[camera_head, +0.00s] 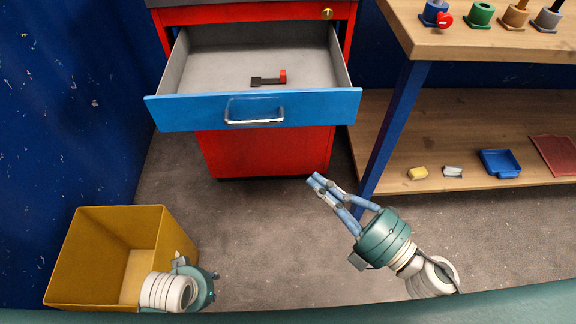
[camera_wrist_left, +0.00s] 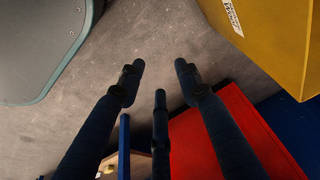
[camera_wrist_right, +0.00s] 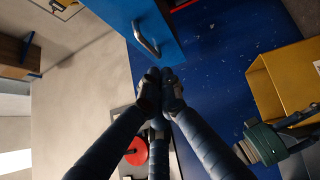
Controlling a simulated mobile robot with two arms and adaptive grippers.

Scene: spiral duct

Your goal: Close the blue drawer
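The blue drawer (camera_head: 190,112) is pulled out of the red cabinet (camera_head: 265,150) in the head view, its grey inside showing. Its metal handle (camera_head: 254,120) is on the blue front. The drawer front (camera_wrist_right: 125,15) and handle (camera_wrist_right: 146,38) also show in the right wrist view. My right gripper (camera_head: 316,182) is below and right of the handle in the head view, apart from it. Its fingertips (camera_wrist_right: 163,78) are together with nothing between them. My left gripper (camera_wrist_left: 160,72) has its fingers spread and empty. In the head view its fingers are hidden, near the yellow bin.
A yellow bin (camera_head: 100,245) stands at the lower left. A wooden workbench (camera_head: 470,42) with a blue leg (camera_head: 392,125) stands right of the cabinet. A small black and red item (camera_head: 268,80) lies inside the drawer. The floor before the cabinet is clear.

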